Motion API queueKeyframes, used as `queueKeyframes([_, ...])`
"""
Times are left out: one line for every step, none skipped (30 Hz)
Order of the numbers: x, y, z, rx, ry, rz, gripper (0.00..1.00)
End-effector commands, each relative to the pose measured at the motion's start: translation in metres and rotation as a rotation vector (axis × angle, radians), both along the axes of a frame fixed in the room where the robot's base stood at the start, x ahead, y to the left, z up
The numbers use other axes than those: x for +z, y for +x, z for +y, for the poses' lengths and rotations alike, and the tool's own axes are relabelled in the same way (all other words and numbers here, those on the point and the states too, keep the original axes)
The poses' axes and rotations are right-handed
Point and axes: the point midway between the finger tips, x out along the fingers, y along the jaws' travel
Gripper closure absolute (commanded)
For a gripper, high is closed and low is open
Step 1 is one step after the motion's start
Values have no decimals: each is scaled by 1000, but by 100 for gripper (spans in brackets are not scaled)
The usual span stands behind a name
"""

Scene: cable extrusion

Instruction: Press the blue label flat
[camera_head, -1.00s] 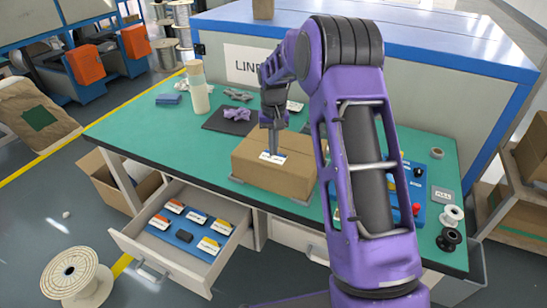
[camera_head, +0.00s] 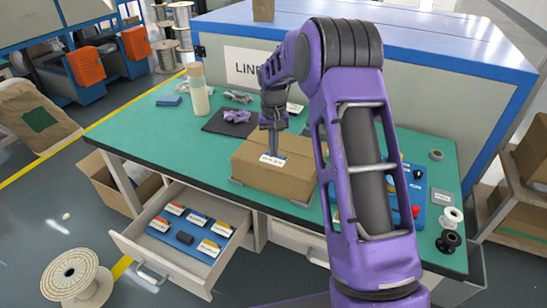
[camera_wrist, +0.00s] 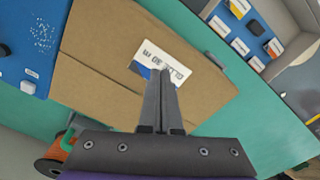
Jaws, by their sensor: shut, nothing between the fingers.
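The label (camera_head: 272,159) is white with a blue part and dark print, and it lies on top of a brown cardboard box (camera_head: 292,182) on the green bench. It also shows in the wrist view (camera_wrist: 166,62), where the fingers cover part of its lower edge. My gripper (camera_head: 274,153) points down over the label with its fingers together and nothing between them. In the wrist view my fingertips (camera_wrist: 162,72) overlap the label near its blue part. I cannot tell whether they touch it.
An open drawer (camera_head: 216,270) with several labelled cards juts out below the bench. A blue panel (camera_head: 416,180) and spools (camera_head: 452,217) are at the right. A bottle (camera_head: 198,95) and a dark mat (camera_head: 215,124) with a purple cloth stand behind the box.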

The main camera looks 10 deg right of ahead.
Motion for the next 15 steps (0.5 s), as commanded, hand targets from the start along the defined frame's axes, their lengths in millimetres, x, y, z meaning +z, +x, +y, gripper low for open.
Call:
queueKeyframes([12,0,0,0,0,-1,100])
queueKeyframes([15,0,0,0,0,-1,100])
queueKeyframes([20,0,0,0,0,-1,100])
queueKeyframes([24,0,0,0,0,-1,100])
queueKeyframes([28,0,0,0,0,0,100])
queueKeyframes([32,0,0,0,0,0,100])
queueKeyframes([36,0,0,0,0,0,100])
queueKeyframes([40,0,0,0,0,-1,100])
queueKeyframes([44,0,0,0,0,-1,100])
queueKeyframes([48,0,0,0,0,-1,100])
queueKeyframes([50,0,0,0,0,-2,100])
queueKeyframes([54,1,0,0,0,-2,100])
queueKeyframes([58,1,0,0,0,-3,100])
queueKeyframes([62,1,0,0,0,-2,100])
queueKeyframes([66,1,0,0,0,-2,100])
